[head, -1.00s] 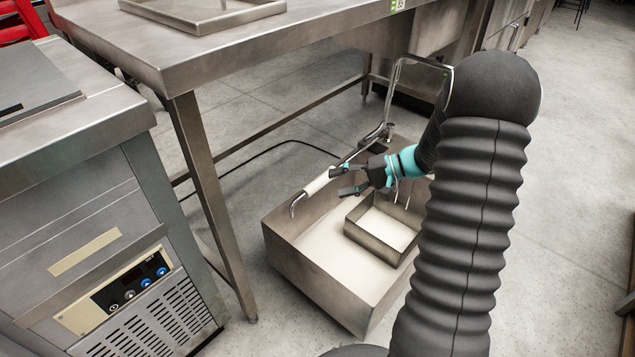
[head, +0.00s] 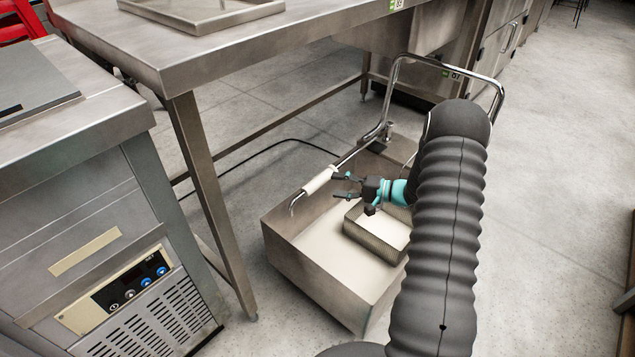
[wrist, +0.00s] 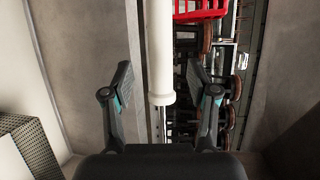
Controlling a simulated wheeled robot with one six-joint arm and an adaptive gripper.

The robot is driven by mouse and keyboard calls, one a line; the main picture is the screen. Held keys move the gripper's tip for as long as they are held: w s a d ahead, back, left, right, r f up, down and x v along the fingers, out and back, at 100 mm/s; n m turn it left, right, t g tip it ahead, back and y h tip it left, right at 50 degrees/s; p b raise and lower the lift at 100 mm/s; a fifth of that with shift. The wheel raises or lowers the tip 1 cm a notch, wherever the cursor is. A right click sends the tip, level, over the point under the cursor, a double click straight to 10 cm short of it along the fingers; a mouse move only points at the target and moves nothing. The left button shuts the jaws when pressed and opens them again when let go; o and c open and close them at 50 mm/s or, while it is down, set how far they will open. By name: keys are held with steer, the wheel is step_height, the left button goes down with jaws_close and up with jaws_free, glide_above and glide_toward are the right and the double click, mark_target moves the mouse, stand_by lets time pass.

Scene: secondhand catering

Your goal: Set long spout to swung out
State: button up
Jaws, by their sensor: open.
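The long spout is a thin metal tube with a white sleeve (head: 318,181). It runs from a swivel (head: 379,134) at the back of a metal tub (head: 305,275), along the tub's left side, to a bent-down tip (head: 293,204). My gripper (head: 341,187) is open and empty, just right of the sleeve and apart from it, over the tub. In the wrist view the white sleeve (wrist: 159,50) lies upright in the picture, between the lines of the two open fingers (wrist: 160,95). The sleeve's lower end shows near the fingers' level.
A mesh basket (head: 370,247) sits in the tub. A chrome handle (head: 450,68) rises behind it. A steel table (head: 215,50) with a leg (head: 212,200) stands left of the tub, and a control-panel cabinet (head: 95,250) stands at far left. Open floor lies right.

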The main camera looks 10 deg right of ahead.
mark_target(323, 183)
steer(key=x, duration=0.7)
steer(key=shift+a, duration=0.15)
jaws_close()
